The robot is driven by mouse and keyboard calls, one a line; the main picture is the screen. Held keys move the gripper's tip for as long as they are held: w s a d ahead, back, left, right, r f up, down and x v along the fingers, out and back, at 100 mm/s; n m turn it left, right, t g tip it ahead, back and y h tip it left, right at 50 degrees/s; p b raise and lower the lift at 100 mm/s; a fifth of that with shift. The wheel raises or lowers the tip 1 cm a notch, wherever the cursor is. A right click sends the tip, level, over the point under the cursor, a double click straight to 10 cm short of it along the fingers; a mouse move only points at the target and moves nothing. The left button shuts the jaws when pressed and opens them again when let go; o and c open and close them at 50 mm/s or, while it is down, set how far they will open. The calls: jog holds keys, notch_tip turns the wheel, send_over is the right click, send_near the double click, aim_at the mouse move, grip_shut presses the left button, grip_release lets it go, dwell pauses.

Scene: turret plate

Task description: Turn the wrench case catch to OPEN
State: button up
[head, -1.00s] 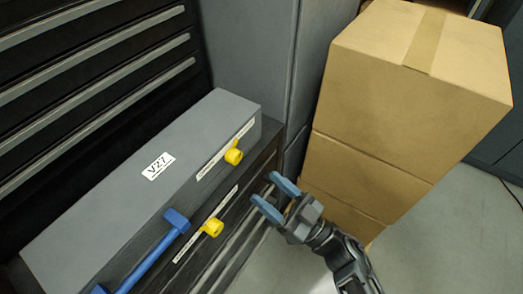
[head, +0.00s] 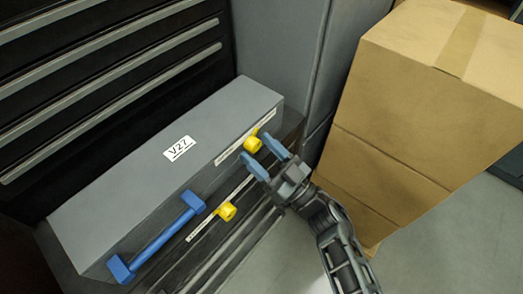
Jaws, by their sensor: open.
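The grey wrench case (head: 130,185) has a white V27 label (head: 180,148) on top and a blue handle (head: 158,240) on its front. A yellow catch (head: 252,145) sits on the upper front at the right end, beside a white label strip (head: 232,148). A second yellow catch (head: 227,211) sits lower, by another strip (head: 200,228). The strip lettering is too small to read. My gripper (head: 262,158) is open, its blue fingers close to the upper yellow catch. I cannot tell whether they touch it.
Stacked cardboard boxes (head: 420,110) stand to the right of my arm. A black drawer cabinet (head: 110,75) is behind the case, and a grey cabinet (head: 290,60) stands behind its right end. Bare floor (head: 450,240) shows at lower right.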

jog(key=c, duration=1)
jog(key=shift+c, duration=0.2)
jog(key=shift+n, duration=0.4)
jog(key=n+g, duration=0.1)
jog(key=n, duration=0.1)
jog(key=n+g+y+b, duration=0.1)
jog(key=n, duration=0.2)
jog(key=shift+w+d+g+y, duration=0.15)
jog(key=shift+d+g+y, duration=0.05)
jog(key=shift+g+y, duration=0.1)
jog(key=n+g, duration=0.1)
jog(key=n, duration=0.2)
jog(key=n+g+b, duration=0.1)
jog(key=n+g, duration=0.1)
jog(key=n, duration=0.1)
jog(key=shift+w+d+r, duration=0.1)
jog(key=shift+w, duration=0.05)
jog(key=n, duration=0.2)
jog(key=n+g, duration=0.1)
jog(key=n, duration=0.1)
jog(key=n+g, duration=0.1)
jog(key=shift+r+n, duration=0.25)
jog(key=shift+n, duration=0.15)
jog(key=shift+r+n+g+h+p, duration=0.1)
jog(key=shift+n+g+h+p, duration=0.3)
jog(key=shift+n, duration=0.8)
jog(key=shift+r+n+g+h+p, duration=0.1)
jog(key=shift+n+g+h+p, duration=0.25)
jog(key=shift+n, duration=0.85)
jog(key=shift+f, duration=0.1)
